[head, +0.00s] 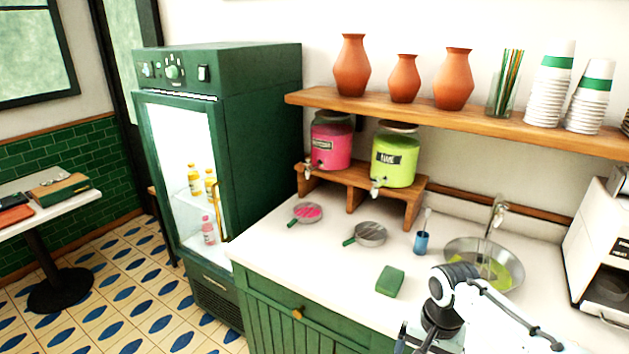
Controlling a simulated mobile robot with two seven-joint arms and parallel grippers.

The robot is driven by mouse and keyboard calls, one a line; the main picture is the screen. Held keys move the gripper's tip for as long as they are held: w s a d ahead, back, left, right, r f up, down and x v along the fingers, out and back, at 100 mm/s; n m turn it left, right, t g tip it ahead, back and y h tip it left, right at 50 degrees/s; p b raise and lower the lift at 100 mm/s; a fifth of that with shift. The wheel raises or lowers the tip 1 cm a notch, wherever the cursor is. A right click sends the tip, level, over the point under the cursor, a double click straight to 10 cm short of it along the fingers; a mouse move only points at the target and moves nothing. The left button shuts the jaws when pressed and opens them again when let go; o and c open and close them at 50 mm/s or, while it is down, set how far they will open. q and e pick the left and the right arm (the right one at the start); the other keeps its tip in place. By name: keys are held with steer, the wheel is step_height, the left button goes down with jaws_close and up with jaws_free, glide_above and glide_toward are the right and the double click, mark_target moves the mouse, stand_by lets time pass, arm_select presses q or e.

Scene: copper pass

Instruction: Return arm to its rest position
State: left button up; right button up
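My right arm (455,290) is white and grey with black joints. It comes in from the lower right of the head view and bends down over the front of the white counter (290,262). Its far end runs out of the bottom edge of the picture, and I see no fingers there. My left arm and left gripper do not show.
A green sponge (390,281) lies left of my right arm, with a sink (466,254) behind it. Two round strainers (371,234) (307,213), a blue cup (421,243) with a brush, and two drink dispensers (331,145) (396,160) stand further back. The counter's front left is clear.

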steer(key=a+f+n+g+y, duration=0.1)
steer(key=a+f, duration=0.1)
steer(key=f, duration=0.8)
steer(key=a+f+n+y, duration=0.1)
steer(key=a+f, duration=0.2)
steer(key=f, duration=0.7)
steer(key=s+a+f, duration=0.2)
steer(key=s+f, duration=0.9)
steer(key=s+a+f+y, duration=0.1)
steer(key=s+a+f, duration=0.1)
steer(key=s+f, duration=0.9)
steer(key=shift+s, duration=0.25)
